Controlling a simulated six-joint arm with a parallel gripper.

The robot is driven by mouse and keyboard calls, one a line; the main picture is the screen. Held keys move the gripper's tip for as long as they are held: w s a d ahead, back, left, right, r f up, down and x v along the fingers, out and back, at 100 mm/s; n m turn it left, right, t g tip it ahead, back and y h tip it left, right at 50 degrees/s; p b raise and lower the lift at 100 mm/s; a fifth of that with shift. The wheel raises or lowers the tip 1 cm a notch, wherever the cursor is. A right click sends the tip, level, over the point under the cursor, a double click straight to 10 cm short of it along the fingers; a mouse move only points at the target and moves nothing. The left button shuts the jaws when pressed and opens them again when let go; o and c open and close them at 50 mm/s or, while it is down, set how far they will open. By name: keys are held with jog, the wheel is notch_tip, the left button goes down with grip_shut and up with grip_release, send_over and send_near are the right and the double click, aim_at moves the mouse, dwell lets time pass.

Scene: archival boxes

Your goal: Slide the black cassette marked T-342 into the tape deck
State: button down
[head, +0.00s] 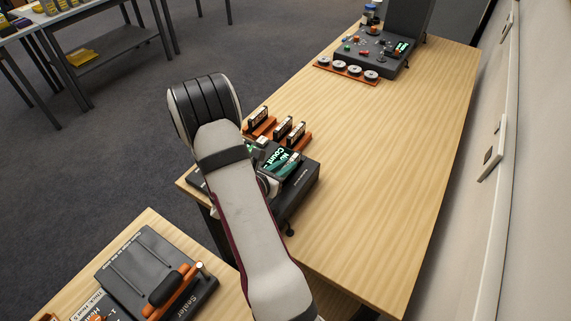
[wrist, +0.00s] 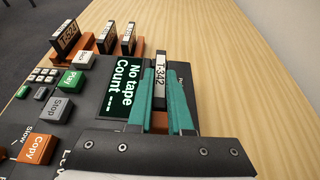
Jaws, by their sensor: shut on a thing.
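The black cassette marked T-342 (wrist: 161,70) has a white label and stands on edge between the teal fingers of my gripper (wrist: 160,95), which is shut on it. In the wrist view it is just right of the tape deck's screen. The dark grey tape deck (wrist: 88,108) has a lit screen reading "No tape Count ---" and Play, Stop and Copy buttons. The deck also shows in the head view (head: 308,182), partly behind my arm. The deck's slot cannot be made out, nor whether the cassette touches the deck.
Other cassettes stand in orange racks behind the deck, one marked T-523 (wrist: 65,38) and two more (wrist: 120,38). A control box (head: 375,48) with an orange strip of reels (head: 347,70) stands far back. The long wooden table (head: 400,150) is clear between.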

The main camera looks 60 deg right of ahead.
jog(key=c, duration=0.8)
grip_release()
jog(key=shift+o, duration=0.2)
jog(key=shift+r, duration=3.55)
